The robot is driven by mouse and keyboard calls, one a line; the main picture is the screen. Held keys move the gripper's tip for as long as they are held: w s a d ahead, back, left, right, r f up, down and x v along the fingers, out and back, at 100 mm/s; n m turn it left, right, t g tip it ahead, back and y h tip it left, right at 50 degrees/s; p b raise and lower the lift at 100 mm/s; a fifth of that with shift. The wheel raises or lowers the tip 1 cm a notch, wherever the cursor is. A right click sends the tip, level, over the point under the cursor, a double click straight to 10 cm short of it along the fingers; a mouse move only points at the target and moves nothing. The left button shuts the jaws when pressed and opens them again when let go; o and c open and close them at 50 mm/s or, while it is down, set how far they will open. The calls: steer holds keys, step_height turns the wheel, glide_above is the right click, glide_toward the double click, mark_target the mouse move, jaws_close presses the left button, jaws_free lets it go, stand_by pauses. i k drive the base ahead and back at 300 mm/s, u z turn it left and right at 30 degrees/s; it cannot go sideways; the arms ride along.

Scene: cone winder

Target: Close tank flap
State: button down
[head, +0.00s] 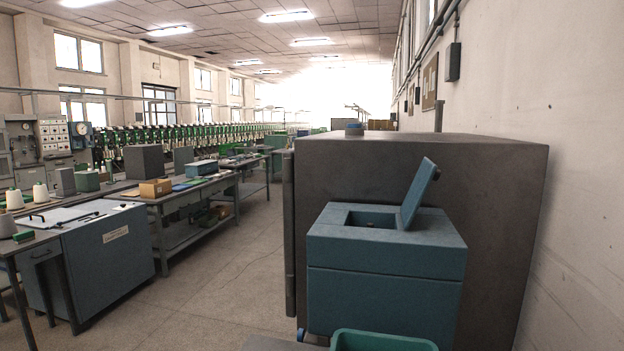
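The tank (385,290) is a blue-grey box standing in front of a large dark cabinet, right of the middle in the head view. Its flap (420,192) stands open, tilted up and leaning a little to the right from the right side of the opening.
The large dark cabinet (490,190) fills the space behind the tank, near the right wall. A green bin (385,341) is at the bottom edge, in front of the tank. Workbenches (170,203) stand at the left. The floor aisle (235,260) between is clear.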

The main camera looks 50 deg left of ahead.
mark_target(428, 170)
steer(key=u, duration=0.65)
steer(key=i, duration=1)
